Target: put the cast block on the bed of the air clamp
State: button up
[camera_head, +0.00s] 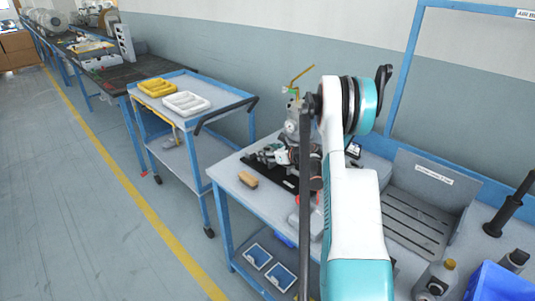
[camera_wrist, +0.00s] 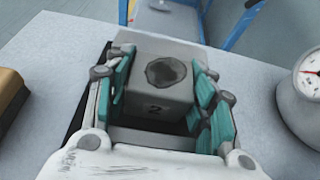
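The cast block, a grey cube marked 2 with a dark round patch on top, is in the wrist view (camera_wrist: 160,95). My gripper (camera_wrist: 163,82) has its teal fingers on both sides of the block, and the pads appear to touch it. In the head view my gripper (camera_head: 275,156) is low over the black mat at the back left of the bench, and the block is hard to make out there. I cannot tell whether the block rests on something. A grey fixture with a round gauge (camera_head: 291,126), likely the air clamp, stands just behind; its gauge shows at right in the wrist view (camera_wrist: 309,75). Its bed is hidden.
A wooden brush-like block (camera_head: 248,180) lies left of the black mat (camera_head: 287,184). A trolley (camera_head: 205,88) with yellow and white trays stands left of the bench. A slatted grey fixture (camera_head: 420,215) and a blue bin (camera_head: 500,284) are at right. My arm hides the bench middle.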

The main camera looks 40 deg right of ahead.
jog(key=o, duration=0.3)
jog(key=shift+o, duration=0.2)
jog(key=shift+r, duration=0.25)
jog(key=p+v, duration=0.3)
jog(key=v, duration=0.9)
jog(key=shift+f, duration=0.15)
dwell(0.4)
